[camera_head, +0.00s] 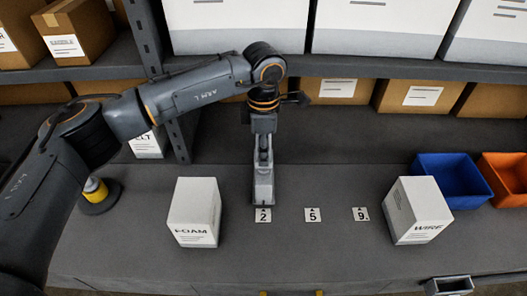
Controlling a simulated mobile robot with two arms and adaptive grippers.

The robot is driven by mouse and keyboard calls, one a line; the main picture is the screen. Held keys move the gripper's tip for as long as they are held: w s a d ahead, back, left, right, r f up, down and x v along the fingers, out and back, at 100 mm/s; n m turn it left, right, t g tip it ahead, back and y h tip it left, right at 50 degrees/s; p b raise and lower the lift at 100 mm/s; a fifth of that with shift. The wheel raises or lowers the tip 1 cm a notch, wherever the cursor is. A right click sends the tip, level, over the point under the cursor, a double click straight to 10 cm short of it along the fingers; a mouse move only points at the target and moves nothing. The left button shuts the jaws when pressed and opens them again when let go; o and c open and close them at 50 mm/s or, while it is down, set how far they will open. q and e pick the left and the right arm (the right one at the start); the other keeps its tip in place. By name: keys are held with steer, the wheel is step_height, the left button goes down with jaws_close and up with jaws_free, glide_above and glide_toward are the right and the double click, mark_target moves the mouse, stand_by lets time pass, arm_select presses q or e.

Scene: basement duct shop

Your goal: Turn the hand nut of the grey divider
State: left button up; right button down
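My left gripper (263,158) points straight down over the middle of the bench, just behind the card marked 2 (263,215). A light grey upright piece (263,190) shows directly below it and in line with it. I cannot tell whether this is the grey divider or part of the gripper. No hand nut can be made out; the gripper may hide it. The fingers look close together, but I cannot tell whether they are shut on anything. Cards marked 5 (313,215) and 9 (360,214) lie to the right. My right gripper is not in view.
A white FOAM box (195,212) stands left of the cards, a WIRE box (418,211) right. Blue (453,181) and orange (505,179) bins are at the right. A yellow-banded item (95,190) is beside my arm. A shelf (350,67) crosses behind.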

arm_select(q)
steer(key=shift+s+f+p, duration=0.1)
steer(key=shift+f+p, duration=0.3)
steer(key=shift+f, duration=1.1)
steer(key=shift+f, duration=0.1)
jaws_close()
